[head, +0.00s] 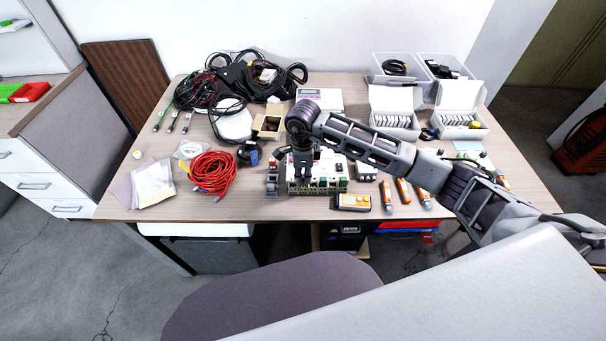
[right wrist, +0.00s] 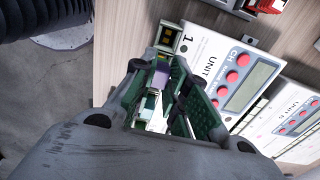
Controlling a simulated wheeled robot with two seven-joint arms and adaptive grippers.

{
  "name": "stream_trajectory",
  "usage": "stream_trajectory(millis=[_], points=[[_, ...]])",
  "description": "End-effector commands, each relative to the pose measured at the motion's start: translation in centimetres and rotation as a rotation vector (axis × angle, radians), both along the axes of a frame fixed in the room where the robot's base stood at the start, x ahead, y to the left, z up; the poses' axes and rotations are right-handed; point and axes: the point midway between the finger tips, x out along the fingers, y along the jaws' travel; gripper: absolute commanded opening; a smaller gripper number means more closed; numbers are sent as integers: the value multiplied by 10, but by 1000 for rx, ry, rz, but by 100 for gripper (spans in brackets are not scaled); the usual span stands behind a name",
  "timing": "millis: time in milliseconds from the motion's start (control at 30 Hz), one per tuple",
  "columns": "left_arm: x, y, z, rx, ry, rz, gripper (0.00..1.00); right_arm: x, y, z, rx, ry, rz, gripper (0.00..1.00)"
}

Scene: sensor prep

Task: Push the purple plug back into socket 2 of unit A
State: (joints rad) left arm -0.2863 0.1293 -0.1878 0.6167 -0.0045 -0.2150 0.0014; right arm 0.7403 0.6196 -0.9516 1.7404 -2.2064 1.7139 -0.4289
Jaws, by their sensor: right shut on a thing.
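Unit A (right wrist: 213,62), a white box with a screen and red buttons, fills the middle of the right wrist view. My right gripper (right wrist: 160,84) is shut on the purple plug (right wrist: 160,76), at the unit's socket edge just below that socket in the picture. The fingers hide socket 2, so I cannot tell how deep the plug sits. In the head view my right gripper (head: 301,168) points down over the row of units (head: 325,184); the plug is hidden there. My left gripper is out of view.
Unit B (right wrist: 295,122) stands beside unit A. A red cable coil (head: 210,172) lies to the left. White boxes (head: 393,121) stand behind my right arm.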

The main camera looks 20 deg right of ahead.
Motion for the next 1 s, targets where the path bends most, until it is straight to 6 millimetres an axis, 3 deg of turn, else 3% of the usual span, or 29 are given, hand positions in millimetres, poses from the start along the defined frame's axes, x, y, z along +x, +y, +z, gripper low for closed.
stream_trajectory(millis=[367, 1000], points=[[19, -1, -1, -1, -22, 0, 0, 0, 0, 0, 0, -1, 1, 0], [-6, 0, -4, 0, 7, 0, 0, 0, 0, 0, 0, 0, 0, 0]])
